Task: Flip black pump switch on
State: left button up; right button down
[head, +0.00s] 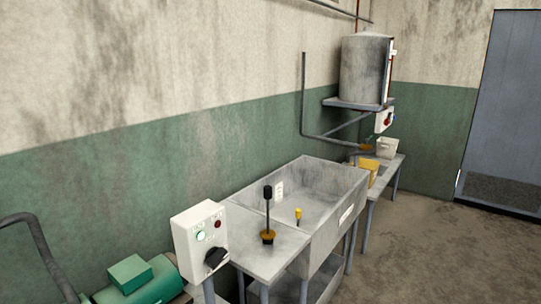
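A white control box (193,240) stands on a post at the lower middle of the head view, left of the sink. A black switch (214,258) sits low on its front face. A green button (200,236) and a red button (218,223) are above the switch. The switch is small here, and I cannot tell its on or off position. A green pump (140,283) is at the lower left, beside the box. Neither of my grippers is in view.
A grey sink (345,212) adjoins a side table bearing a black-handled tool (267,215). A bench beyond holds a yellow container (369,168) and a pale container (387,147). A tank (366,70) hangs on the wall. Floor (430,250) is clear at right, before a door (508,100).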

aim_at(215, 256)
jog(key=u, duration=0.75)
jog(key=i+l+u, duration=0.15)
jog(key=l+u, duration=1)
jog(key=l, duration=0.3)
jog(key=l+u, duration=0.4)
jog(key=l, duration=0.1)
